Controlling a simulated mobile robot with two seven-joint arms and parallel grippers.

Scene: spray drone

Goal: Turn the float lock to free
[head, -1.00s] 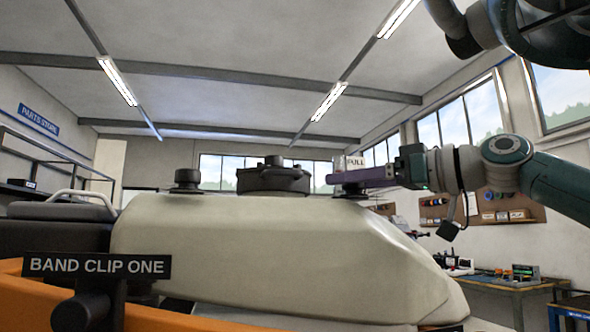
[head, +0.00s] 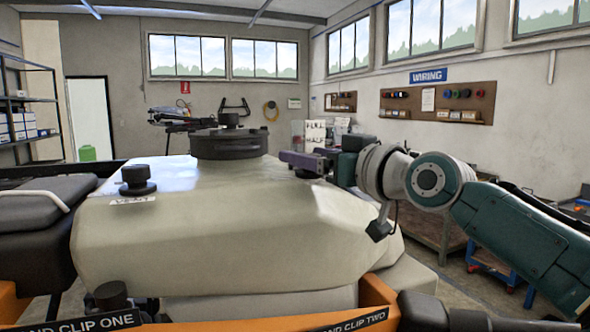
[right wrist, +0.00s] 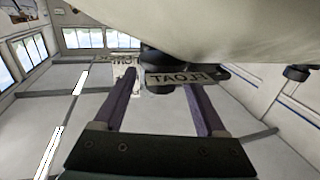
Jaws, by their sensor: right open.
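The float lock, a dark knob (right wrist: 160,88) with a FLOAT plate (right wrist: 180,78) beside it, shows in the right wrist view at the tank's edge. The plate's lettering reads reversed. My right gripper (right wrist: 159,82) is open, its two purple fingers on either side of the knob and plate; I cannot tell whether they touch. In the head view my right gripper (head: 298,161) comes in from the right over the pale tank (head: 200,235), to the right of the big black lid (head: 228,145). The float lock is mostly hidden there. My left gripper is not in view.
A black vent knob (head: 137,180) stands on the tank's left shoulder. BAND CLIP ONE (head: 112,297) and its twin, BAND CLIP TWO (head: 350,322), sit along the orange frame in front. A workbench (head: 440,225) stands behind my right arm.

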